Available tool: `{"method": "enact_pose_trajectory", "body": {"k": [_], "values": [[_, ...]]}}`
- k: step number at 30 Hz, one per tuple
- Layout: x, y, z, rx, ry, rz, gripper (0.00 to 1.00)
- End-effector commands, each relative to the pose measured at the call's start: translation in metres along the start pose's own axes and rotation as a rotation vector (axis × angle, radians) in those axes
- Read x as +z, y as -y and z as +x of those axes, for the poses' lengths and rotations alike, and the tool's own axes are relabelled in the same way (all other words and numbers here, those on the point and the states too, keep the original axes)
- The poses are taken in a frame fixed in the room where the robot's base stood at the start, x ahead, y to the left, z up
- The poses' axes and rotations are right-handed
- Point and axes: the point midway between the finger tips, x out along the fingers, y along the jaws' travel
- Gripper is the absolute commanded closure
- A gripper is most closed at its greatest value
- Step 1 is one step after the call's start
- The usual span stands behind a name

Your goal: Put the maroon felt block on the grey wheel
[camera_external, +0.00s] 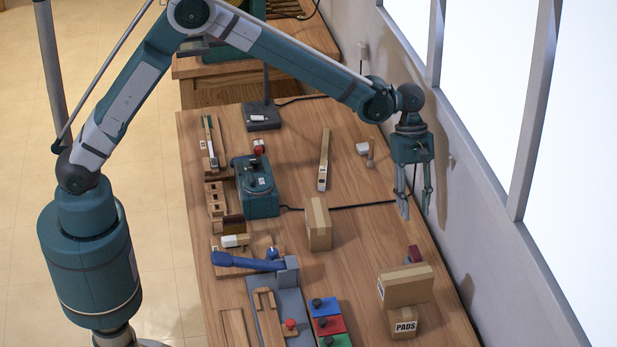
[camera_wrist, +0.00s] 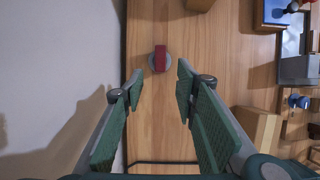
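The maroon felt block (camera_wrist: 160,58) is a small upright-looking red-brown piece in the wrist view, seen over a grey round disc, the grey wheel (camera_wrist: 151,61), whose edges show on both sides of it. From this angle the block appears to rest on the wheel. In the external view the block (camera_external: 414,252) shows partly behind a cardboard box, and the wheel is hidden or too small to tell. My gripper (camera_external: 415,207) is open and empty, high above the table on the wall side. In the wrist view its fingertips (camera_wrist: 159,76) spread to either side below the block.
Two stacked cardboard boxes (camera_external: 407,287) stand close in front of the block. Another cardboard box (camera_external: 319,224) stands to the left. A blue-handled tool (camera_external: 245,262), coloured boxes (camera_external: 328,324) and a teal machine (camera_external: 257,188) fill the left side. The wall (camera_wrist: 55,75) is close by.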

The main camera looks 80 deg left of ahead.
Motion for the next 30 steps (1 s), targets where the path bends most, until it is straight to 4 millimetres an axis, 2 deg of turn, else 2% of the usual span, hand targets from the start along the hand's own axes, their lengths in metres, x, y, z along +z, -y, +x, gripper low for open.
{"method": "enact_pose_trajectory", "body": {"k": [20, 26, 30], "values": [[0.000, 0.002, -0.003, 0.003, -0.002, 0.007, 0.70], [0.001, 0.013, -0.022, 0.020, -0.011, 0.050, 0.70], [0.002, 0.026, -0.044, 0.042, -0.025, 0.104, 0.70]]}}
